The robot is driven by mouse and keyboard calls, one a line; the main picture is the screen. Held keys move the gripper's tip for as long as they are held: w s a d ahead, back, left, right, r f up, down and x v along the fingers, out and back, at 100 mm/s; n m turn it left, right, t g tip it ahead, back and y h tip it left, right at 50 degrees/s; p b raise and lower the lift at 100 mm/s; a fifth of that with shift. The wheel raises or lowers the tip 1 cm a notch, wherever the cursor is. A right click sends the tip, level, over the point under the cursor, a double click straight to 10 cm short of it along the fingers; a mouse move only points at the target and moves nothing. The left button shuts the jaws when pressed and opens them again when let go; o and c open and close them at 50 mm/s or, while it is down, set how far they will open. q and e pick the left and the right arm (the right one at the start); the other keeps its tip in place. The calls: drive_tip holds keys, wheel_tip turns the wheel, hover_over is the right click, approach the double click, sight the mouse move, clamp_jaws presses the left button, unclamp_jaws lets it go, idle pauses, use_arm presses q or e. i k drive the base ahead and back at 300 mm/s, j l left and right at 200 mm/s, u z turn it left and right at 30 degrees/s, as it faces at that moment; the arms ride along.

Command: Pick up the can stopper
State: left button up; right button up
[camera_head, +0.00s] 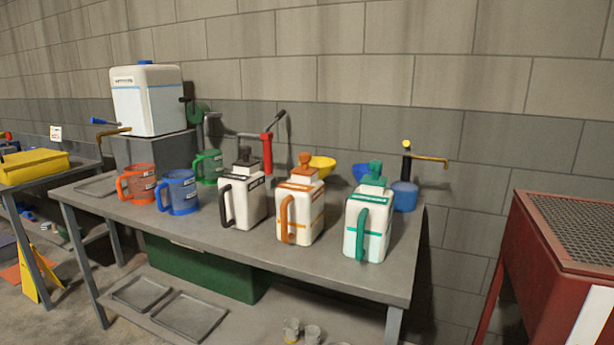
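Three white cans stand upright in a row on the grey table (332,265). The left can (243,207) has a black handle and a black stopper (245,159) on top. The middle can (303,214) has an orange handle and an orange stopper (304,167). The right can (354,232) has a green handle and a green stopper (375,174). I cannot tell which stopper the task names. Neither of my grippers is in view.
Red (137,184), blue (178,192) and green (208,166) jugs stand left of the cans. Behind are a white tank (146,101), a yellow funnel (323,165) and a blue pump container (405,196). A red grated stand (565,270) is at right. The table's front right is bare.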

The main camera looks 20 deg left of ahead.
sight(244, 151)
drive_tip(key=i+j, duration=0.25)
drive_tip(key=j, duration=0.15)
drive_tip(key=i+j, duration=0.2)
drive_tip(key=j, duration=0.15)
drive_tip(key=i+j, duration=0.25)
drive_tip(key=j, duration=0.15)
drive_tip(key=i+j, duration=0.2)
drive_tip(key=j, duration=0.15)
drive_tip(key=i+j, duration=0.25)
drive_tip(key=j, duration=0.15)
